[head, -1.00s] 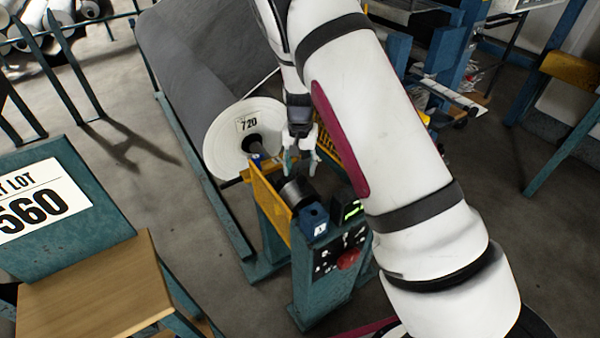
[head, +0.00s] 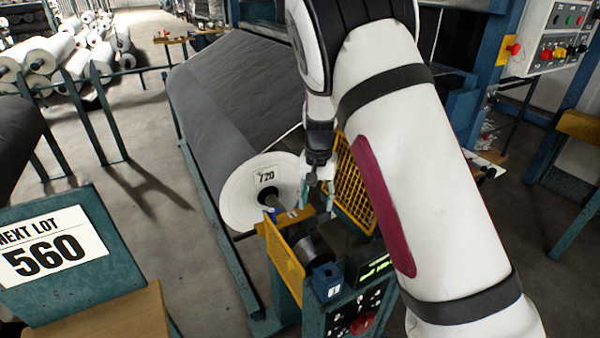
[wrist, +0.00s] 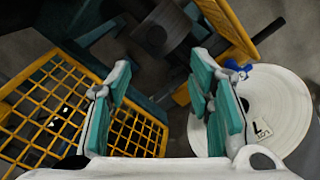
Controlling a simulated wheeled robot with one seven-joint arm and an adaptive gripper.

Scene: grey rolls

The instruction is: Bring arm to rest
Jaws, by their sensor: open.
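My gripper (head: 318,190) points down above the yellow-guarded machine, just right of the white roll end marked 720 (head: 262,192). In the wrist view my gripper (wrist: 163,95) shows two teal-padded fingers spread wide with nothing between them. The yellow mesh guard (wrist: 40,100) lies beyond the left finger, and the white roll end (wrist: 275,105) lies beyond the right finger. A dark cylinder (wrist: 160,30) of the machine shows past the fingertips. My white arm covers much of the right middle of the head view.
The teal machine stand has a control panel with a red button (head: 362,322) at the bottom. A grey roll (head: 215,100) lies behind. A control box (head: 565,35) is at upper right. Open floor shows at left.

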